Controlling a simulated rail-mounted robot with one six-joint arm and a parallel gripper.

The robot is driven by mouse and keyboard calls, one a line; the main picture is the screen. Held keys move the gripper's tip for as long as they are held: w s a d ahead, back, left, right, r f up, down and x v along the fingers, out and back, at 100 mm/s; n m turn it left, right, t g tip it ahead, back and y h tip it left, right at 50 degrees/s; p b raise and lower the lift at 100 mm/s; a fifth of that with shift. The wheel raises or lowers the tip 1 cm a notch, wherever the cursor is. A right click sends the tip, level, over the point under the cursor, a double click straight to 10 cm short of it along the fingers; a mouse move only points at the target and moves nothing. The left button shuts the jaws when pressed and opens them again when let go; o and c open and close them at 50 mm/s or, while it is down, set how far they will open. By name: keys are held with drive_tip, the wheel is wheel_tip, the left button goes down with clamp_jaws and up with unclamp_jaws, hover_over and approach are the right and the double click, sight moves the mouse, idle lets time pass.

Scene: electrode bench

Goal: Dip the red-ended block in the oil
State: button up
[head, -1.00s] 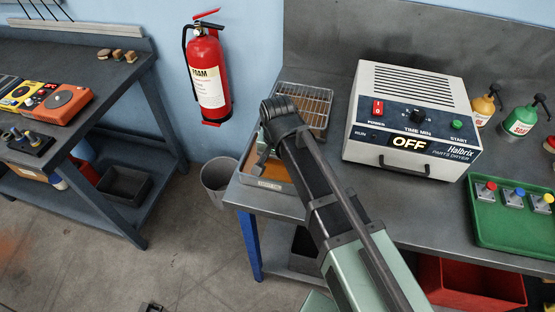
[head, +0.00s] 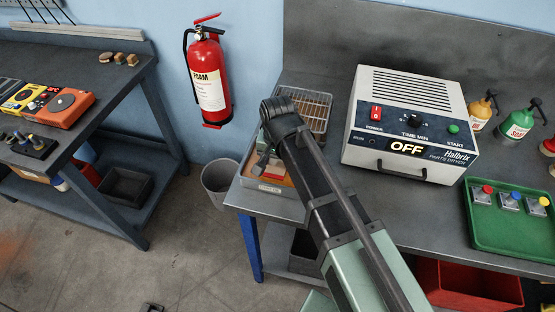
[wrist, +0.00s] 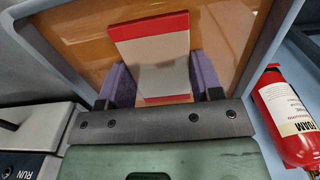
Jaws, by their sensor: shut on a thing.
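The red-ended block (wrist: 155,58) is pale grey with red bands at both ends. In the wrist view it is between the two purple pads of my gripper (wrist: 158,84), which is shut on it. Amber oil (wrist: 222,35) fills the grey tray (head: 284,190) behind and around the block. I cannot tell from the wrist view whether the block's far end touches the oil. In the head view, my arm and wrist are over the tray at the bench's left end, and the block is mostly hidden.
A wire rack (head: 314,108) lies behind the tray. The parts dryer (head: 410,125), reading OFF, stands to the right. A green tray (head: 490,232) holds pieces with red, blue and yellow tops. A fire extinguisher (head: 208,80) hangs on the wall, and a bin (head: 219,183) stands below.

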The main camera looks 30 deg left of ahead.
sight(278, 163)
drive_tip(key=shift+r+p, duration=2.6)
drive_tip(key=shift+r, duration=0.3)
wheel_tip(278, 163, up, 5)
drive_tip(key=p, duration=0.5)
